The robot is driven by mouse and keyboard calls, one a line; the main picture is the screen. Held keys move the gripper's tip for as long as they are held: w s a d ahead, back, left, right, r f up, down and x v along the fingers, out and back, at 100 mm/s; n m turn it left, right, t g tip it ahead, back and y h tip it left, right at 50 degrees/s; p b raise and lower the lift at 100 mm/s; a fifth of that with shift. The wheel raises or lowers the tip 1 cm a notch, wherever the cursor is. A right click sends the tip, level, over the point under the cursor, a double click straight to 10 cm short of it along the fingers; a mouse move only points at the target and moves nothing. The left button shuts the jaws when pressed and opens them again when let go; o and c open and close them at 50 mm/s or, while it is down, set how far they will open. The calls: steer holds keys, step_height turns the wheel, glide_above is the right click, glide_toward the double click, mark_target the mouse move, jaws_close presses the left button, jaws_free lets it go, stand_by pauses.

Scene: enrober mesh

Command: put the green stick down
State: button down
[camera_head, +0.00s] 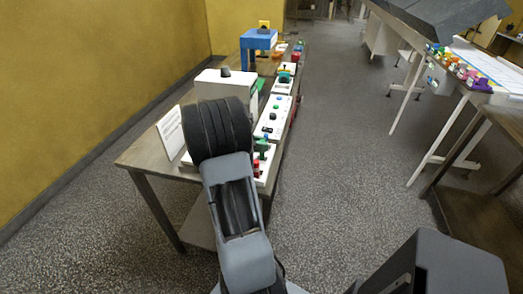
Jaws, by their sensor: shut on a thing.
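My arm reaches forward over the near end of a long table, and its dark, thick joint blocks the view beyond it. My gripper and anything in its jaws are hidden behind that joint. A small green stick-like piece (262,146) shows just right of the joint, above a white control box (265,168) with red parts at its front end. I cannot tell whether this is the green stick of the task, or whether my gripper touches it.
The table (137,155) carries a white sign (170,132), a white housing (212,86), more control boxes (273,117) and a blue stand (258,39). A yellow wall is at left. Open floor (335,170) lies right of the table, with other tables farther right.

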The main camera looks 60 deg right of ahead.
mark_target(261, 159)
steer(key=shift+s+f, duration=0.1)
steer(key=shift+f, duration=1.15)
steer(key=shift+f, duration=0.1)
steer(key=shift+f, duration=0.15)
steer(key=c, duration=1)
jaws_free()
